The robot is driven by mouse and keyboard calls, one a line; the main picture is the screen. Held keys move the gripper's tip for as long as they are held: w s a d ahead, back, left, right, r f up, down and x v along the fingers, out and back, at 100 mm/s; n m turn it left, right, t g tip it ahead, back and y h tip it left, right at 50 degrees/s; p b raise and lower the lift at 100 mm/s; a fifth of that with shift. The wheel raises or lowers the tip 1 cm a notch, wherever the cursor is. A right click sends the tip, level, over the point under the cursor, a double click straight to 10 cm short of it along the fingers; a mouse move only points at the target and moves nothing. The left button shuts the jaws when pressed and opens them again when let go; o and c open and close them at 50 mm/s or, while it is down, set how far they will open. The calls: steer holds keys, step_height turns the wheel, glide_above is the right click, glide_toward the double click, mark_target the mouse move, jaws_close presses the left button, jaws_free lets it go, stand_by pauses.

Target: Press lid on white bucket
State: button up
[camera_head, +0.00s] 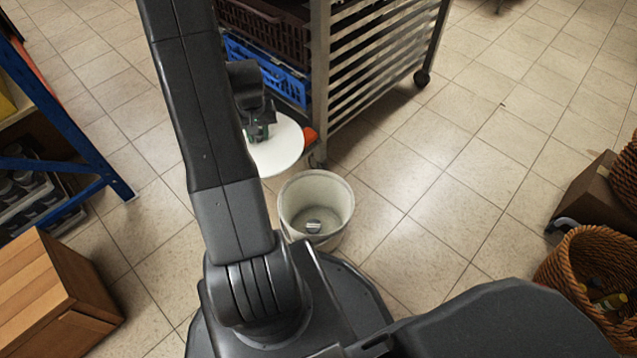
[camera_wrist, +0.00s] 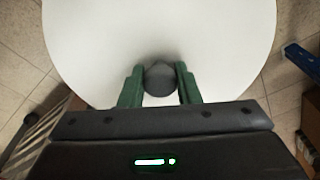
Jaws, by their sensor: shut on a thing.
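The white bucket (camera_head: 316,207) stands upright and open on the floor in front of my base, with a small grey object inside at its bottom. The round white lid (camera_head: 277,150) is held up beyond and left of the bucket, apart from it. My gripper (camera_head: 262,132) is shut on the lid's knob, with the arm hiding part of the lid's left side. In the wrist view the lid (camera_wrist: 160,40) fills the upper middle, and the green fingers (camera_wrist: 159,84) stand on either side of its dark round knob (camera_wrist: 159,79).
A metal rack (camera_head: 375,50) on casters with a blue crate (camera_head: 262,72) stands behind the lid. A blue-framed shelf (camera_head: 75,165) and wooden box (camera_head: 50,295) are at left. Wicker baskets (camera_head: 590,265) and a cardboard box (camera_head: 585,195) are at right. The floor right of the bucket is clear.

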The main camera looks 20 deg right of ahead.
mark_target(291, 156)
steer(key=shift+m, duration=0.8)
steer(key=s+d+f, duration=0.3)
steer(key=s+d+f+b, duration=0.1)
steer(key=s+d+f, duration=0.2)
steer(key=d+f, duration=0.1)
steer(key=s+d+f+b, duration=0.2)
steer(key=s+f+b, duration=0.1)
steer(key=f, duration=0.2)
steer(key=s+d+f+m+b, duration=0.1)
steer(key=s+d+f+b, duration=0.1)
steer(key=f, duration=0.4)
steer(key=shift+s+d+f+h+b, duration=0.3)
steer(key=shift+s+d+b, duration=0.15)
steer(key=shift+s, duration=0.45)
steer(key=shift+s+a+r, duration=0.1)
steer(key=shift+s, duration=0.05)
steer(key=shift+f, duration=0.65)
stand_by(0.9)
steer(key=o, duration=1.1)
steer(key=shift+c, duration=0.2)
steer(key=shift+o, duration=0.5)
